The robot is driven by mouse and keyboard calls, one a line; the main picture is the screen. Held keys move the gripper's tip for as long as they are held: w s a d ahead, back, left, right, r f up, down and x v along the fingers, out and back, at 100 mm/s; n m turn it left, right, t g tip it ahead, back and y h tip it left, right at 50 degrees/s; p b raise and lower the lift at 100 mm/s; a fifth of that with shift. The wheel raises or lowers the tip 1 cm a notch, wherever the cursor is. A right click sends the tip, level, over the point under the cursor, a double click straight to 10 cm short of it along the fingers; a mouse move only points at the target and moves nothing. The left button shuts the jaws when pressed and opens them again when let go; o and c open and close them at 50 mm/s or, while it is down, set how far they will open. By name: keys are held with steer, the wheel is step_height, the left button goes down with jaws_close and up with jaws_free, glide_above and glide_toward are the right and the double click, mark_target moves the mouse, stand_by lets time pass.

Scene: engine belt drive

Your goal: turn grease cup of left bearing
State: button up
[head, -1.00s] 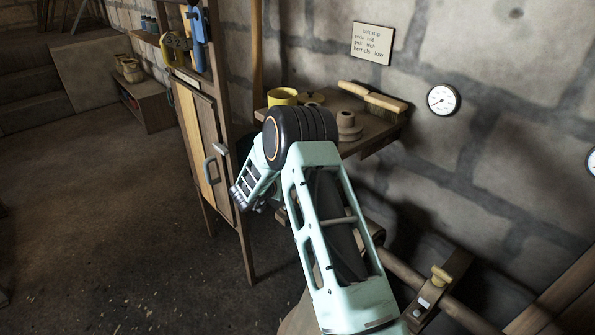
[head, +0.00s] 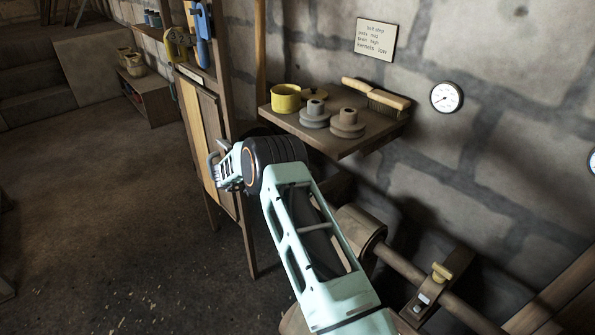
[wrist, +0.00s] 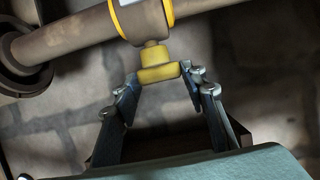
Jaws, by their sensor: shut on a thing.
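In the wrist view a yellow grease cup (wrist: 157,74) sits on a short yellow neck at a bearing (wrist: 142,18) with yellow bands and a white label, around a brown shaft (wrist: 70,33). My gripper (wrist: 158,77) has its two fingertips at either side of the cup's wide end and is shut on it. In the head view my arm hides the gripper and this cup. Another yellow grease cup (head: 441,272) shows there on a bearing block (head: 432,290) at the lower right.
A shelf (head: 345,148) holds a yellow tin (head: 286,98), grey stepped pulleys and a brush (head: 375,93). A wooden cabinet (head: 208,150) stands left of my arm. A drum (head: 360,232) and shaft (head: 400,265) lie right of it. The left floor is open.

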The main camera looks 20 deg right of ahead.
steer(key=o, duration=1.2)
steer(key=shift+c, duration=0.2)
steer(key=v, duration=1.2)
steer(key=shift+s, duration=0.1)
